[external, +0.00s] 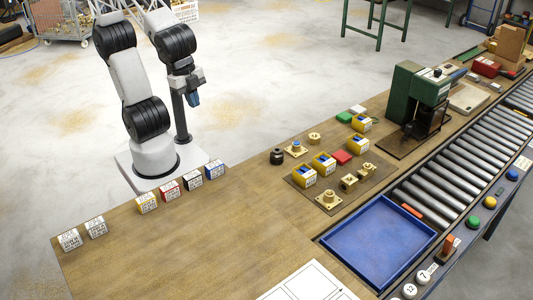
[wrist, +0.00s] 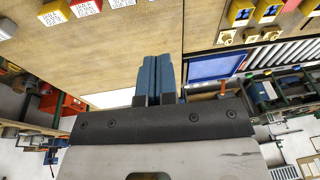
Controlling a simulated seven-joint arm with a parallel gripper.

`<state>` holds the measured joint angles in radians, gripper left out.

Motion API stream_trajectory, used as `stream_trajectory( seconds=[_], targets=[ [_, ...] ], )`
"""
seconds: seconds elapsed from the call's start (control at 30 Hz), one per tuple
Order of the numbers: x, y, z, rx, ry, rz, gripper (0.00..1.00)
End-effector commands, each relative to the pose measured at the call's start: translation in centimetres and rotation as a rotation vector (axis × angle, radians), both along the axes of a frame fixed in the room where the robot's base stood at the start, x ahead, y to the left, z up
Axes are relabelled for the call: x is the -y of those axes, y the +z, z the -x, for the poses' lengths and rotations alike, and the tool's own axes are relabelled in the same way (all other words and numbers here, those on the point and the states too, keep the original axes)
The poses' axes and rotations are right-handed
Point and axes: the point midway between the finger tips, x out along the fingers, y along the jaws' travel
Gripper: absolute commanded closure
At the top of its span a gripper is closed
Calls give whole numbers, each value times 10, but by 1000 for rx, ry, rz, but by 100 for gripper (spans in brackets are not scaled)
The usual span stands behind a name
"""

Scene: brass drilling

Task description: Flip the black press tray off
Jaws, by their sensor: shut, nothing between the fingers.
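The green drill press (external: 404,88) stands at the right of the wooden table. A dark flat tray (external: 393,148) lies under its base, partly hidden by the press. A small box with a black top (external: 192,180) and printed white sides stands in the row of labelled boxes near my base. I cannot tell whether it relates to the press tray. My gripper (external: 194,99) hangs in the air behind this row, far left of the press, touching nothing. Its blue fingers (wrist: 154,78) are shut and empty in the wrist view. The press is not clear in the wrist view.
More labelled boxes (external: 147,203) stand along the table's back left edge. A dark mat (external: 304,204) holds yellow bins and brass parts mid-table. A blue tray (external: 375,243) sits at the front, beside a roller conveyor (external: 440,192). The table's left middle is clear.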

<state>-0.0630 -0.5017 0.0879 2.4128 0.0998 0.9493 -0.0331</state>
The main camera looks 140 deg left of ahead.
Motion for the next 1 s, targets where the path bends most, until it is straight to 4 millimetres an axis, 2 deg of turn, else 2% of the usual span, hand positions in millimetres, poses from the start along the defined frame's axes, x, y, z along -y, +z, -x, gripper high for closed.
stream_trajectory(
  seconds=[0.1, 0.5, 0.77, 1.0],
  targets=[
    [-18, 5, -27, -17, 29, -31, 100],
    [-88, 12, -113, -66, 117, -137, 100],
    [-142, 8, -165, -99, 170, -203, 100],
    [-196, -2, -210, -132, 218, -263, 100]
  ],
)
